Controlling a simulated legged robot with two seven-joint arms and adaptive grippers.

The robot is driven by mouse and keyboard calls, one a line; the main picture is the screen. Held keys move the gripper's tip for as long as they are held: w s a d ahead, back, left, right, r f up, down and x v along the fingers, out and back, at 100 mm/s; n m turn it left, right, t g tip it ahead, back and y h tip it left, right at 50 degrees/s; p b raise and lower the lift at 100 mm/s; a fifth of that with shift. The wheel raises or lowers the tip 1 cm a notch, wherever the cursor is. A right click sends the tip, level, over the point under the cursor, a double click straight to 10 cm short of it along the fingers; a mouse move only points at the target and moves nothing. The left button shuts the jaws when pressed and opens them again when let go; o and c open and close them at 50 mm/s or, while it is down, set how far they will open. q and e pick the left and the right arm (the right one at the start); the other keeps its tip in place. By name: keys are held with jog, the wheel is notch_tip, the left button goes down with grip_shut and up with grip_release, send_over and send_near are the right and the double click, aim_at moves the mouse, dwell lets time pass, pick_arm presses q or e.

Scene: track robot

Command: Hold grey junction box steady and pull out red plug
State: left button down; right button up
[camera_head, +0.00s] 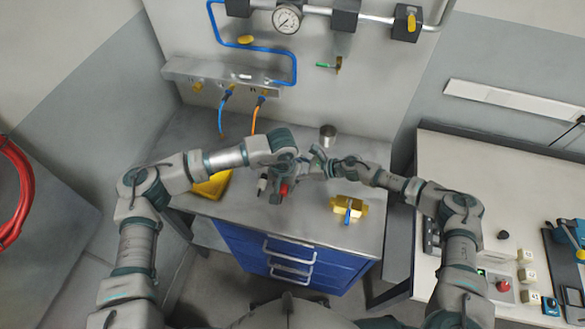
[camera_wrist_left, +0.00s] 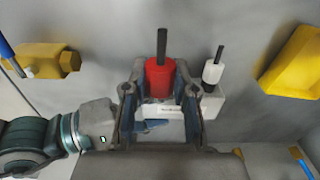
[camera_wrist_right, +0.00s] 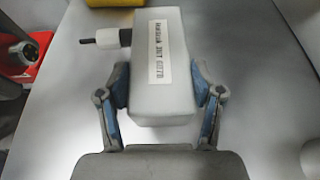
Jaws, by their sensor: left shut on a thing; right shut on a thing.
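The red plug (camera_wrist_left: 160,77), with a black cable end pointing up, is between the fingers of my left gripper (camera_wrist_left: 158,92), which is shut on it. The grey junction box (camera_wrist_right: 165,70) is held in my right gripper (camera_wrist_right: 162,92), one finger on each side. Its white label faces the right wrist camera. A white plug (camera_wrist_right: 108,38) sits in the same box; it also shows in the left wrist view (camera_wrist_left: 212,72), right of the red one.
The grey bench top (camera_head: 310,235) has a yellow block with a blue handle (camera_head: 348,207) at the right and a yellow bin (camera_head: 213,186) at the left. A metal cup (camera_head: 328,135) stands behind. Blue drawers (camera_head: 290,260) are below the front edge.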

jog(key=shift+s+d+f, duration=0.15)
jog(key=shift+f, duration=0.2)
jog(key=o, duration=1.3)
jog(key=shift+o, duration=0.3)
